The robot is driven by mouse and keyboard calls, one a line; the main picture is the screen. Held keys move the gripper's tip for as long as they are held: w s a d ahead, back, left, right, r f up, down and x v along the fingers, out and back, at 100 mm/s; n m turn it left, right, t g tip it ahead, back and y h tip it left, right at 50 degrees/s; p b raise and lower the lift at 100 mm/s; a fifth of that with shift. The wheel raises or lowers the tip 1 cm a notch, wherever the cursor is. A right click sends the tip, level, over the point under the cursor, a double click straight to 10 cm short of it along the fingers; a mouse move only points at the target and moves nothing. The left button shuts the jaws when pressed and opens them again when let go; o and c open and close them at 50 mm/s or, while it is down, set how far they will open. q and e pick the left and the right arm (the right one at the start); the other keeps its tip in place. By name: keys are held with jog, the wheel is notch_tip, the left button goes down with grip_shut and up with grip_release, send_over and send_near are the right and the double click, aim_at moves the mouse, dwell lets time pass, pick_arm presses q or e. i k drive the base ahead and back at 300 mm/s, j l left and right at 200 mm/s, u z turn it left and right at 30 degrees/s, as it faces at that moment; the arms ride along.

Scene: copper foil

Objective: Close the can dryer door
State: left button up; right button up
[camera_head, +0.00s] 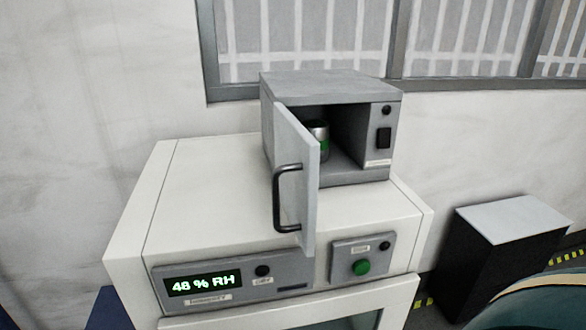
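The can dryer (330,87) is a small grey box on top of a white cabinet. Its door (298,180) is hinged on the left and stands wide open, swung out toward me. A dark bar handle (280,198) is on the door's outer face, which faces left. A metal can with a green band (319,138) stands inside the dryer, partly hidden by the door. Neither of my grippers is in view.
The white cabinet (190,190) has a front panel reading 48 % RH (205,283) and a green button (361,267). A dark box with a light top (500,250) stands at the right. A barred window (360,40) is behind. The cabinet top left of the door is clear.

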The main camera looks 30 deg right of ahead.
aim_at(295, 177)
jog(key=j+z, duration=0.1)
jog(key=z, duration=0.65)
jog(key=j+z, duration=0.15)
jog(key=z, duration=0.2)
jog(key=k+j, duration=0.1)
jog(key=j, duration=0.45)
jog(key=j+z, duration=0.1)
jog(key=j, duration=0.4)
jog(key=k, duration=0.05)
